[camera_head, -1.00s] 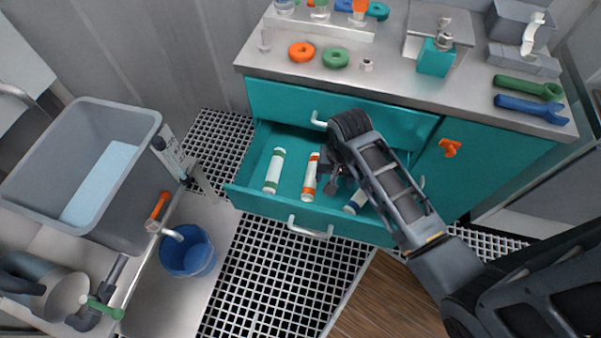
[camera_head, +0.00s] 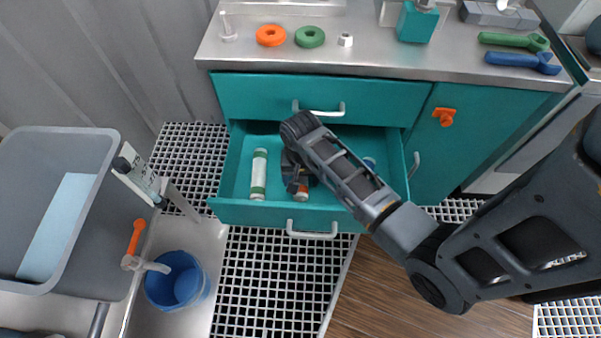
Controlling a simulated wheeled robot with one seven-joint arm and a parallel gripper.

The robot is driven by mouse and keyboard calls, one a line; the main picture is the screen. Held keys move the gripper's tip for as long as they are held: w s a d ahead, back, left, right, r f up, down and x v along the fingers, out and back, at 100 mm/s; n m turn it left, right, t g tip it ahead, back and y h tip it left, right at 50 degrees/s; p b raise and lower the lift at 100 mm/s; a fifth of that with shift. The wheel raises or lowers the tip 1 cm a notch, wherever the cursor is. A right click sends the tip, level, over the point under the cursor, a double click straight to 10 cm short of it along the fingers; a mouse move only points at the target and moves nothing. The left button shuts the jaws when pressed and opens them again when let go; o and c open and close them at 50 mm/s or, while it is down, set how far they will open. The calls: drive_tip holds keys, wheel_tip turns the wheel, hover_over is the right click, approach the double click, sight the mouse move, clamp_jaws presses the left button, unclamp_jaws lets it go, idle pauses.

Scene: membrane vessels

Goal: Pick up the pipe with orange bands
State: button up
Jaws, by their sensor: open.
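The pipe with orange bands (camera_head: 302,194) lies in the open teal drawer (camera_head: 265,213). Only its near end, with an orange band, shows; my arm and gripper hide the rest. My gripper (camera_head: 297,184) is inside the drawer, over the pipe; its jaws are open, and I cannot tell whether they are around it. A white pipe with green bands (camera_head: 259,174) lies to the left in the drawer. A third pipe is mostly hidden behind my arm; a blue end (camera_head: 370,162) shows.
The drawer's front panel and handle (camera_head: 312,231) stand out over the grating. A steel counter above holds an orange ring (camera_head: 270,36), a green ring (camera_head: 309,37) and wrenches (camera_head: 522,62). A grey tub (camera_head: 95,215) and blue bucket (camera_head: 178,281) are at left.

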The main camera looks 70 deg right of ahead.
wheel_tip(320, 180, down, 2)
drive_tip(key=shift+f, duration=0.15)
drive_tip(key=c, duration=1.2)
